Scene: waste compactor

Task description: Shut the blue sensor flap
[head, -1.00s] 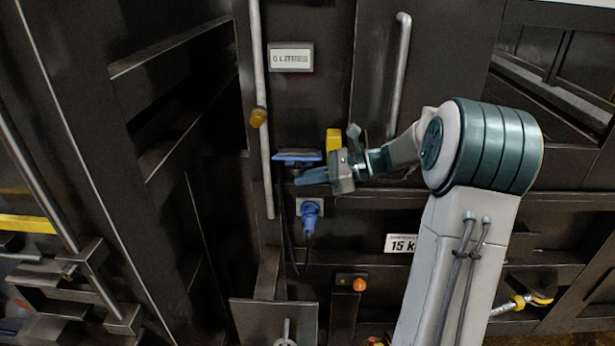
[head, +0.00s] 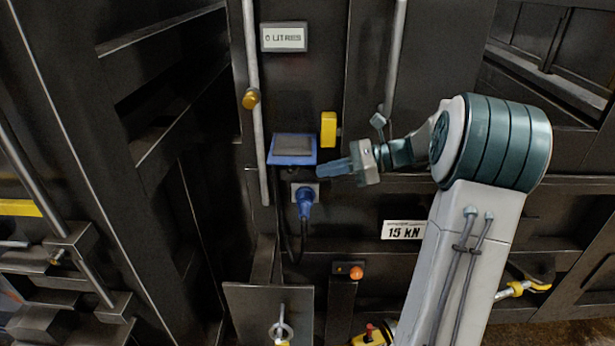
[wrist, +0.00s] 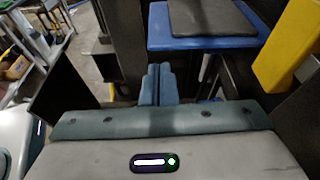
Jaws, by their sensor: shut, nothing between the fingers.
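The blue sensor flap (head: 292,159) shows in the head view on the dark machine front, as a blue square frame around a grey panel. Its broad face is turned to the camera. I cannot tell whether it lies flush. In the wrist view, the flap (wrist: 210,43) is at the top, with its grey pad facing the camera. My gripper (head: 322,170) is shut and empty, just right of and below the flap's lower right corner. Its fingers (wrist: 158,70) show together in the wrist view, with a small gap in the picture between them and the flap.
A blue plug (head: 305,200) with a black cable sits just below the flap. A yellow block (head: 328,130) is at the flap's upper right and shows in the wrist view (wrist: 288,45). A vertical bar (head: 253,130) with an amber knob runs left of the flap.

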